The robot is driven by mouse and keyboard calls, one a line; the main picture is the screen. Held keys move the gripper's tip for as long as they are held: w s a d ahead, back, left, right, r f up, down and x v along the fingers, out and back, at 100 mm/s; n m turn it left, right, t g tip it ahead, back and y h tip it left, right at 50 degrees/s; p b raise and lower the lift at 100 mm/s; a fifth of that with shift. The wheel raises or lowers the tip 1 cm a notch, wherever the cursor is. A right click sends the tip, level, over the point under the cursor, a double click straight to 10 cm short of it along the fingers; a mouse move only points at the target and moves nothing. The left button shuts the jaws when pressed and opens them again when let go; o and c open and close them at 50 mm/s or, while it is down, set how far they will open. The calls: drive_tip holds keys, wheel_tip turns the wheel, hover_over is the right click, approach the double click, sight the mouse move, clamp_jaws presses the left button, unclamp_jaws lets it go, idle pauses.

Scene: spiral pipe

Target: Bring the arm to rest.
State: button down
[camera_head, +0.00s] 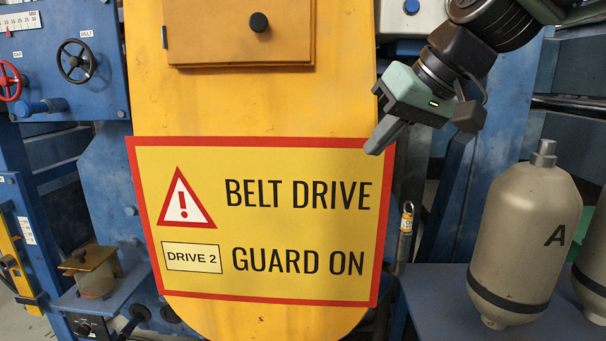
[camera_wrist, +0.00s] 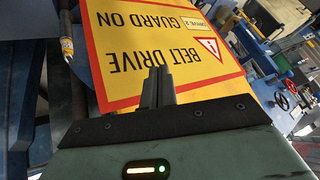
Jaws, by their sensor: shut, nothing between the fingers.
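My gripper (camera_head: 374,149) is at the upper right in the head view, on my arm that reaches in from the top right corner. Its fingers point down and left, in front of the right edge of the belt drive sign. In the wrist view my gripper (camera_wrist: 158,73) shows its fingers pressed together, with nothing between them. The yellow and red sign (camera_head: 230,228) reads "BELT DRIVE GUARD ON" and also shows upside down in the wrist view (camera_wrist: 125,62). I cannot tell whether the fingertips touch the sign.
The yellow guard (camera_head: 225,105) fills the middle. A beige bottle (camera_head: 522,240) marked A stands on a blue bench (camera_head: 430,300) at the right. A blue panel (camera_head: 100,95) with a black handwheel (camera_head: 76,61) and a red handwheel (camera_head: 10,80) is at the left.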

drive_tip(key=s+d+f+n+g+h+b, duration=0.2)
drive_tip(key=s+f+g+h, duration=0.3)
drive_tip(key=s+f, duration=1.9)
wheel_tip(320, 180, down, 3)
drive_tip(key=shift+d+f+n+b, duration=0.15)
drive_tip(key=shift+d+n+b, duration=0.15)
drive_tip(key=shift+n, duration=0.2)
drive_tip(key=c, duration=2.1)
unclamp_jaws()
drive_tip(key=shift+c, duration=0.2)
